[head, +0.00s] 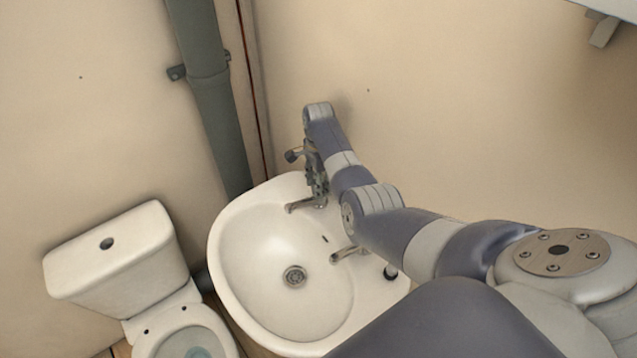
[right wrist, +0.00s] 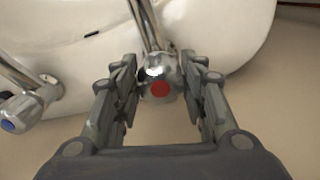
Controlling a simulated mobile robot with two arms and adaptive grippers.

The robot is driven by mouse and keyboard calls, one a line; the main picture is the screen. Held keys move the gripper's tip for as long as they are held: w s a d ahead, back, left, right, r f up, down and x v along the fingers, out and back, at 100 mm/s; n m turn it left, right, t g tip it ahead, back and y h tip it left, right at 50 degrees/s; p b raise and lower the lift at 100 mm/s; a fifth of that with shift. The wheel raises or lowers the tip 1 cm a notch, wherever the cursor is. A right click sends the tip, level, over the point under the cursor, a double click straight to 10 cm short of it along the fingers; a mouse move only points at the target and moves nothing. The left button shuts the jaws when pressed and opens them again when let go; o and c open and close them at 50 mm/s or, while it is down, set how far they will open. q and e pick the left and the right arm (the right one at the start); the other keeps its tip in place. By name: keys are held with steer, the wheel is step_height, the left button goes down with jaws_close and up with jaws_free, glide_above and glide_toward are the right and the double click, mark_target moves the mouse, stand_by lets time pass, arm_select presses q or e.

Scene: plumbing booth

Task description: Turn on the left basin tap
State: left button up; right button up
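The left basin tap is chrome; its spout (head: 303,206) shows at the back of the white basin in the head view. In the right wrist view, its knob with a red disc (right wrist: 160,89) faces me. My right gripper (right wrist: 163,80) is open, with one finger on each side of this knob and small gaps beside it. In the head view the right gripper (head: 318,180) hides most of this tap's body. The other tap has a blue disc (right wrist: 9,125) and stands apart at the left of the wrist view. My left gripper is not in view.
The white basin (head: 235,255) is empty, with a drain (head: 294,277) in its bowl. The second tap's spout (head: 345,253) shows beside my right arm. A grey pipe (head: 212,100) runs down the wall, and a white toilet (head: 130,262) stands at the left.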

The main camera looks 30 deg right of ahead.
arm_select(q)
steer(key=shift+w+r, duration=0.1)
arm_select(e)
steer(key=shift+n+p, duration=0.4)
steer(key=shift+n, duration=0.2)
steer(key=shift+r+n+p, duration=0.1)
steer(key=shift+n+p, duration=0.2)
steer(key=shift+n, duration=0.4)
steer(key=n+p, duration=0.1)
steer(key=n, duration=0.2)
steer(key=shift+n, duration=0.3)
steer(key=n+p, duration=0.1)
steer(key=n, duration=0.3)
steer(key=shift+s+n, duration=0.1)
steer(key=shift+n, duration=0.2)
steer(key=n+p, duration=0.1)
steer(key=n, duration=0.5)
steer(key=shift+d, duration=0.1)
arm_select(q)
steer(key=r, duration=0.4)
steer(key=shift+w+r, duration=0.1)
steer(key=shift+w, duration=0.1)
arm_select(e)
steer(key=n, duration=0.6)
steer(key=shift+d, duration=0.1)
steer(key=shift+n, duration=0.3)
